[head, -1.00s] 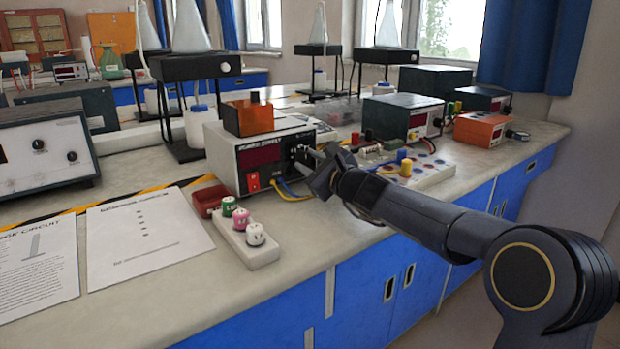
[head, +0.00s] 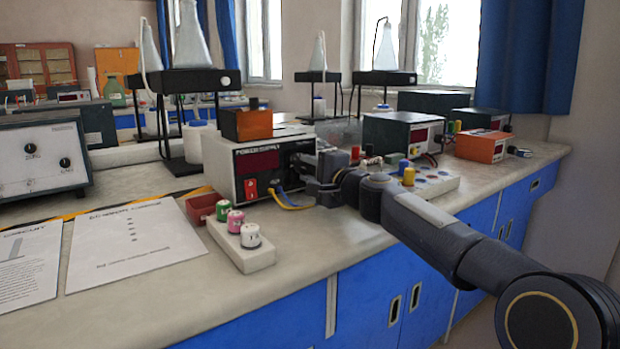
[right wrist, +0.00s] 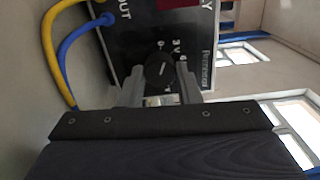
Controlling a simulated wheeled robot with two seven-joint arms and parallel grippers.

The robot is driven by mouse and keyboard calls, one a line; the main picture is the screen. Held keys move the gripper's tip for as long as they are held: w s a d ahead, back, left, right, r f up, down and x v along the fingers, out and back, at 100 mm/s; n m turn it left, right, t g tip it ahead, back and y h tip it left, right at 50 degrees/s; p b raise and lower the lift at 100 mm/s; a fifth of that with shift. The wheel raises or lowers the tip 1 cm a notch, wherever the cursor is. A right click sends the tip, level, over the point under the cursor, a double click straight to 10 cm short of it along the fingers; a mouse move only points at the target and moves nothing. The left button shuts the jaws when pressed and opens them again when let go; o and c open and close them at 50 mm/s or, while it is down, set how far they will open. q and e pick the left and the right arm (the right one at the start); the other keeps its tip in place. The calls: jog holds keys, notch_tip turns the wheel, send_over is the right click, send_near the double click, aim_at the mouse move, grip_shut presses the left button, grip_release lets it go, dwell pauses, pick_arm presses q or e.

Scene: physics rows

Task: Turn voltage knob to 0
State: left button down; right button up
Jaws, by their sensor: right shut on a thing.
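The white power supply (head: 226,166) with a black front panel and dark red display stands on the bench in the head view. In the right wrist view its panel (right wrist: 118,50) fills the upper middle, turned on its side. The black voltage knob (right wrist: 159,72) sits between the two fingers of my right gripper (right wrist: 160,88), which is shut on it. In the head view my right gripper (head: 308,172) is at the right part of the panel and hides the knob. My left gripper is out of view.
Yellow and blue cables (right wrist: 62,50) plug into the panel beside the gripper. A white block (head: 238,247) with green, pink and white knobs stands in front. Other instruments (head: 402,140) stand to the right.

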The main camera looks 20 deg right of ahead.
jog(key=shift+n+b, duration=0.5)
jog(key=shift+n, duration=0.8)
jog(key=o, duration=1)
jog(key=shift+c, duration=0.2)
jog(key=shift+s, duration=0.1)
jog(key=v, duration=0.7)
jog(key=shift+s+d, duration=0.1)
jog(key=shift+s, duration=0.2)
